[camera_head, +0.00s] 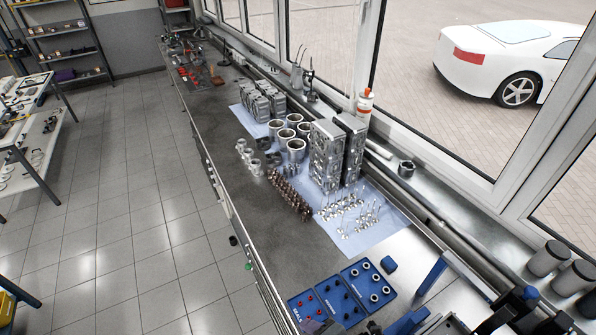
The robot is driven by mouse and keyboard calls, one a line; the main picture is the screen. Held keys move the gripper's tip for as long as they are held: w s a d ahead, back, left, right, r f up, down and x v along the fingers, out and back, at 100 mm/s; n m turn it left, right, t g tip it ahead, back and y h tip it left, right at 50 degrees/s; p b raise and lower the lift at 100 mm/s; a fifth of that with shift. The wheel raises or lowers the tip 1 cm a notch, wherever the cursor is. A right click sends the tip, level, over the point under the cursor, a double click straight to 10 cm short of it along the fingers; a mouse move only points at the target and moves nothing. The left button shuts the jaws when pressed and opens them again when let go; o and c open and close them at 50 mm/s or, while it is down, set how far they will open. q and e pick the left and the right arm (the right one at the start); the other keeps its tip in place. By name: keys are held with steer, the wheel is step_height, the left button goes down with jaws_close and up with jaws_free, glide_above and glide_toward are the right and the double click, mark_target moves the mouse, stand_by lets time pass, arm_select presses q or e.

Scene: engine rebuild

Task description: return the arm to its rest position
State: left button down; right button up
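Neither of my grippers can be made out in the head view. No arm of mine that I can be sure of shows over the workbench (222,148). What the grippers hold, if anything, cannot be seen.
Two tall metal engine blocks or heads (326,157), cylinder liners (296,150), copper-brown parts (288,195) and valves (345,208) stand on the bench, several on blue cloth (378,236). Blue trays (341,299) and a blue-and-black fixture (432,276) crowd the near end. Windows line the right; floor (130,210) is clear.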

steer(key=s+d+f+m+g+h, duration=0.3)
steer(key=s+d+m+h, duration=0.3)
steer(key=s+d+m, duration=0.8)
steer(key=d+m, duration=0.2)
steer(key=m, duration=0.6)
steer(key=shift+s+d+m, duration=0.25)
steer(key=shift+d+m, duration=0.05)
steer(key=shift+f, duration=0.1)
